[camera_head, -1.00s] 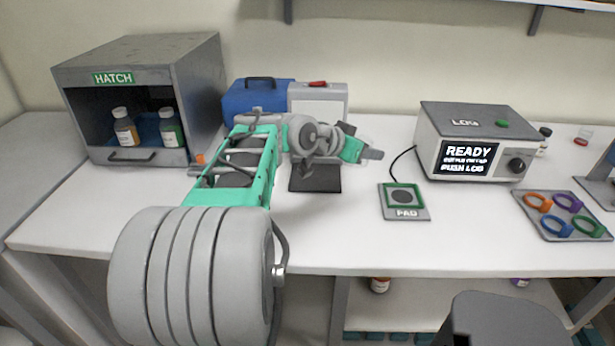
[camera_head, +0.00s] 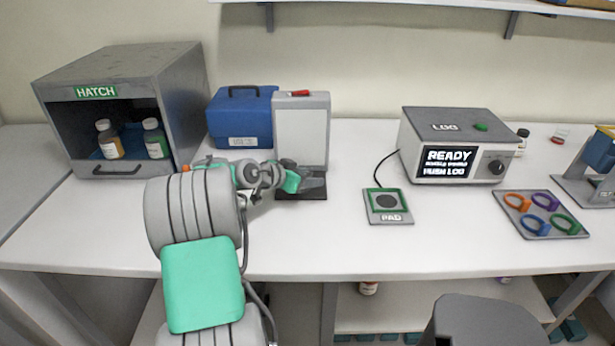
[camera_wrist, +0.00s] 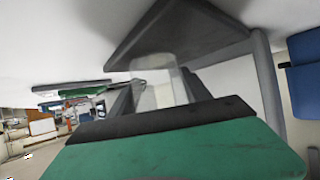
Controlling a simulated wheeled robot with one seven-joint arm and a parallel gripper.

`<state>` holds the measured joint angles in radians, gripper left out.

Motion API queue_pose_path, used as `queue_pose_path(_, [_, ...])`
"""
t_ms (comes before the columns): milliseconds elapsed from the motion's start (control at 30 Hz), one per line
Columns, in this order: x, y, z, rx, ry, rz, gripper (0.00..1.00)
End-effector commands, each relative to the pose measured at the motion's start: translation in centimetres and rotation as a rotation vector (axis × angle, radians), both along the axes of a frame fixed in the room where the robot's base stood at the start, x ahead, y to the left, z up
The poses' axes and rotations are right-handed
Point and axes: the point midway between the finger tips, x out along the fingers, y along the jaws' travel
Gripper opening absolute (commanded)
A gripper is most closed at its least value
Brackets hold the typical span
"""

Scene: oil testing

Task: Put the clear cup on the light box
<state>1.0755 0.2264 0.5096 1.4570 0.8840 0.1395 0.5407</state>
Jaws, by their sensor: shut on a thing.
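The light box (camera_head: 301,128) is an upright pale grey panel with a red top piece and a dark base plate (camera_head: 304,194), standing at the back of the bench. My gripper (camera_head: 300,180) is right in front of the panel, low over the base plate. In the wrist view, my gripper (camera_wrist: 158,95) is shut on the clear cup (camera_wrist: 162,88), a see-through shape between the dark fingers. A dark plate (camera_wrist: 180,35) lies close beyond the cup there. I cannot tell whether the cup touches it. In the head view the cup is too faint to make out.
A blue case (camera_head: 240,120) stands left of the panel. The grey hatch cabinet (camera_head: 130,60) with two bottles is farther left. A pad (camera_head: 390,217) and the log device (camera_head: 455,135) are to the right, then a ring tray (camera_head: 541,230). The bench front is clear.

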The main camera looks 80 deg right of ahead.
Motion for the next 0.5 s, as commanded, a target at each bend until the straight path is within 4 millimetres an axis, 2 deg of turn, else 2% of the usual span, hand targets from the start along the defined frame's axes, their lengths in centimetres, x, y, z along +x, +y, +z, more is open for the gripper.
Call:
queue_pose_path(167, [-0.03,0.01,-0.39,0.000,0.001,0.000,0.15])
queue_pose_path(200, [-0.02,0.02,-0.40,0.000,0.001,0.000,0.57])
queue_pose_path(433, [-0.02,0.02,-0.26,0.001,0.001,0.000,0.76])
queue_pose_path(500, [-0.03,0.02,-0.25,0.001,0.001,0.000,0.78])
